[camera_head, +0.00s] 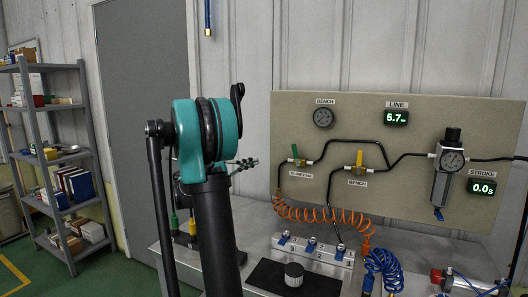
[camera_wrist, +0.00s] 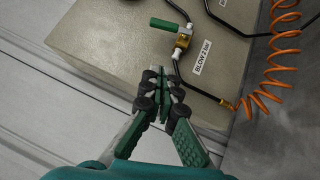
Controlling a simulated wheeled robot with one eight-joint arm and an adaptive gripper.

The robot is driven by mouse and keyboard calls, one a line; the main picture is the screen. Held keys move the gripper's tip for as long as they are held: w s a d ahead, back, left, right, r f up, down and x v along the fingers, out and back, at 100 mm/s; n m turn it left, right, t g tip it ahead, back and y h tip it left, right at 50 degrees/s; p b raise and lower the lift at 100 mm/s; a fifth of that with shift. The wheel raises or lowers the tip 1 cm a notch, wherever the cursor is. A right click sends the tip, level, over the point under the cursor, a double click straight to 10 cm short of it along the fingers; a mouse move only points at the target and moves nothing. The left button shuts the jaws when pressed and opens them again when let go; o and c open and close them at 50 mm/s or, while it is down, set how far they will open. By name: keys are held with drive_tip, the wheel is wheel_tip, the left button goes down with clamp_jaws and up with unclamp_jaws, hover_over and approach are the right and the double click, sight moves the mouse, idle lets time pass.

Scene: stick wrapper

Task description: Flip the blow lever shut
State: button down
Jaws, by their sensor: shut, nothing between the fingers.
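The blow valve's green lever (camera_wrist: 168,26) shows at the top of the wrist view, on a brass valve body (camera_wrist: 182,41) beside the label "BLOW 2 bar" (camera_wrist: 202,57). The lever points across the line of the hose. In the head view the green lever (camera_head: 294,150) stands upright on the left valve of the board. My gripper (camera_wrist: 164,84) is shut and empty, below and apart from the lever in the wrist view. In the head view my gripper (camera_head: 246,163) is left of the valve, partly hidden by my arm.
The panel board (camera_head: 400,120) carries the bench valve with a yellow lever (camera_head: 359,158), gauges and a regulator (camera_head: 444,170). An orange coiled hose (camera_head: 318,216) hangs beneath the blow valve. A bench with a valve block (camera_head: 313,250) stands below. A shelf (camera_head: 50,150) is at left.

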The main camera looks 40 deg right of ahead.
approach(295, 151)
drive_tip(key=w+d, duration=0.2)
drive_tip(key=d, duration=0.4)
drive_tip(key=shift+s+d+r, duration=0.25)
drive_tip(key=shift+s+r, duration=0.2)
drive_tip(key=shift+s, duration=0.4)
drive_tip(key=shift+s+d+r+m+y, duration=0.35)
drive_tip(key=shift+s+r+m+y, duration=0.05)
drive_tip(key=shift+s+r+m, duration=0.25)
drive_tip(key=shift+w, duration=0.1)
